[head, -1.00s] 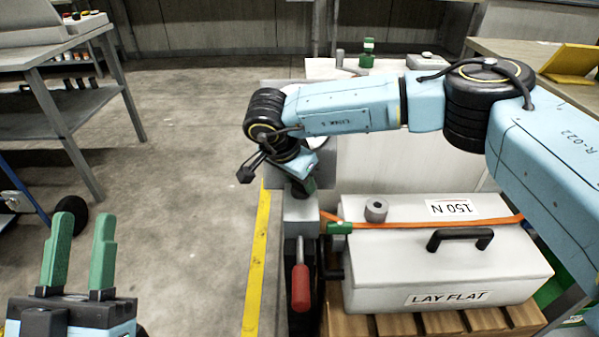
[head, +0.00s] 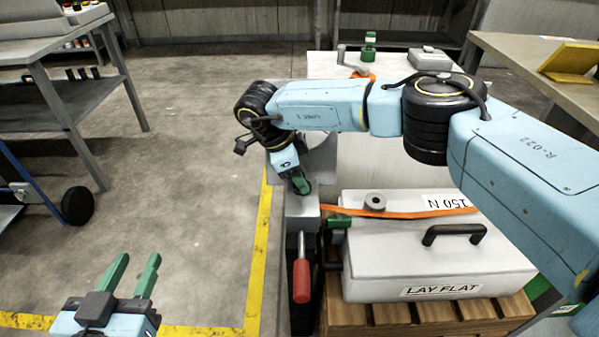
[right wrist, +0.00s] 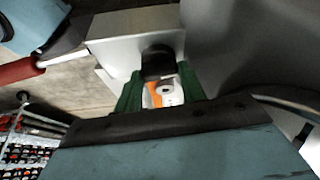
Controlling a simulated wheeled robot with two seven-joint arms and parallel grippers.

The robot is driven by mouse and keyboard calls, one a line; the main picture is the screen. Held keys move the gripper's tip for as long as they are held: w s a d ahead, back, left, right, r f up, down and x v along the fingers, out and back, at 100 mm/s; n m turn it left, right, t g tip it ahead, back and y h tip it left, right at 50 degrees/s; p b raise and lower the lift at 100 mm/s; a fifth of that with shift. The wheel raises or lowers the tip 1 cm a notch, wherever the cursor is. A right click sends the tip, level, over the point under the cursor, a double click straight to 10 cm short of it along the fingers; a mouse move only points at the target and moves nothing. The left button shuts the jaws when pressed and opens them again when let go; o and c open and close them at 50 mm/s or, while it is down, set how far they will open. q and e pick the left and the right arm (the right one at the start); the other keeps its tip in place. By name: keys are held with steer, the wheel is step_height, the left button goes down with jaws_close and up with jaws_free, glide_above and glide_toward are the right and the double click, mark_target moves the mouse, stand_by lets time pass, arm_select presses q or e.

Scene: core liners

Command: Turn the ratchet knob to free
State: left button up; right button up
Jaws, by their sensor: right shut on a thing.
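The ratchet knob (right wrist: 158,62) is black and sits on a pale grey ratchet housing (right wrist: 125,35). A white and orange label (right wrist: 163,93) shows beside it. My right gripper (right wrist: 160,75) is shut on the knob, with a green finger on each side. In the head view, my right gripper (head: 301,185) is at the top of the housing (head: 301,216) and largely hides the knob. A red-handled lever (head: 301,280) hangs below the housing. An orange strap (head: 410,214) crosses the white case (head: 430,265). My left gripper (head: 135,268) is open and empty at the lower left.
The case, with a black handle (head: 455,234), rests on a wooden pallet (head: 420,311). A grey shelf table (head: 70,105) and blue cart (head: 15,185) stand at left. A workbench (head: 510,60) is at right. The floor inside the yellow line (head: 258,260) is clear.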

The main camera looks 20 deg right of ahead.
stand_by(0.3)
steer(key=o, duration=1)
